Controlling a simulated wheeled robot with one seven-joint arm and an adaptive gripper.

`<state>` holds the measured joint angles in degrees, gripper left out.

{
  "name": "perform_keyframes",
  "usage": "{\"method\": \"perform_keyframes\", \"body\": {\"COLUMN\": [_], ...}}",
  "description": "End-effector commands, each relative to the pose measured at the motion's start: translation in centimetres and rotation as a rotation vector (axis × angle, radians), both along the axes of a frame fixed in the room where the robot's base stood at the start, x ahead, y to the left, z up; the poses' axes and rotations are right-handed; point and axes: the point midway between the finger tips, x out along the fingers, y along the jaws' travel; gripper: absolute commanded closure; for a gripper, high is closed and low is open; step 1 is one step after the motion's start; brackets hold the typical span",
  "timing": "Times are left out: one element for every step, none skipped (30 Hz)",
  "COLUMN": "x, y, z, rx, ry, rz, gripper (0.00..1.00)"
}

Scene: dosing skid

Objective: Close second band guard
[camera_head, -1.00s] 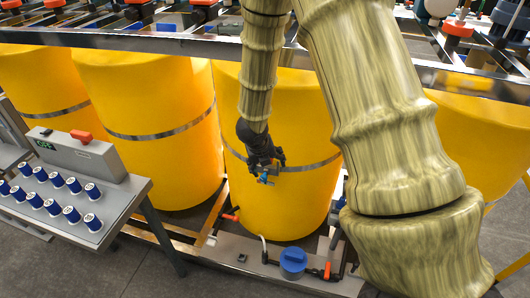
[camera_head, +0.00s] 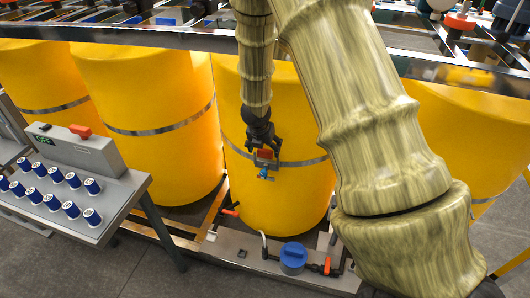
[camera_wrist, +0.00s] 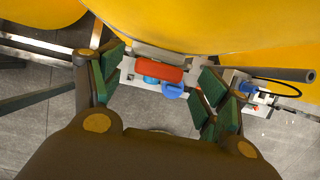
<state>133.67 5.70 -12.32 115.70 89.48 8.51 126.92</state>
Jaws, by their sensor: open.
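The yellow tank (camera_head: 290,200) in front of me wears a metal band (camera_head: 305,161). A small red guard (camera_head: 265,154) is at the band, with a blue fitting (camera_head: 265,174) just below it. The wrist view shows the red guard (camera_wrist: 158,70) against the tank's curved side, with a blue handle (camera_wrist: 172,91) beside it. I cannot tell how far the guard is swung. My gripper (camera_head: 264,148) is open, just above and in front of the guard. Its green-padded fingers (camera_wrist: 162,78) stand apart on either side of the guard; no contact is clear.
More banded yellow tanks (camera_head: 145,110) stand to the left. A metal rail (camera_head: 150,40) runs above them. A grey table with several blue-and-white cups (camera_head: 92,217) is at the left. A blue-capped fitting (camera_head: 292,257) and pipes are on the skid base below.

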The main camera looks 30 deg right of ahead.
Motion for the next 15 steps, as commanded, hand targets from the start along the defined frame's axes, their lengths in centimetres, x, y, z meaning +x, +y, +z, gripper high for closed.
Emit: {"method": "perform_keyframes", "body": {"x": [0.2, 0.3, 0.4, 0.4, 0.5, 0.6, 0.6, 0.7, 0.7, 0.7, 0.7, 0.8, 0.8, 0.8, 0.8], "y": [-0.2, -0.3, -0.4, -0.5, -0.6, -0.6, -0.7, -0.7, -0.8, -0.8, -0.8, -0.8, -0.8, -0.8, -0.8], "z": [-0.9, -1.2, -1.6, -1.8, -2.0, -2.2, -2.3, -2.4, -2.5, -2.6, -2.6, -2.6, -2.7, -2.7, -2.6], "rx": [-0.001, -0.001, -0.001, -0.001, -0.001, 0.000, 0.000, -0.001, -0.001, -0.001, 0.000, 0.000, 0.000, 0.000, 0.000], "ry": [0.001, 0.001, 0.001, 0.001, 0.001, 0.000, 0.000, 0.000, 0.000, 0.000, 0.000, 0.000, 0.000, 0.000, 0.000], "rz": [0.001, 0.001, 0.001, 0.001, 0.001, 0.001, 0.001, 0.001, 0.001, 0.001, 0.001, 0.001, 0.001, 0.001, 0.001], "gripper": [0.25, 0.25, 0.25, 0.25, 0.25, 0.25, 0.25, 0.25, 0.25, 0.25, 0.25, 0.25, 0.25, 0.25, 0.25]}}
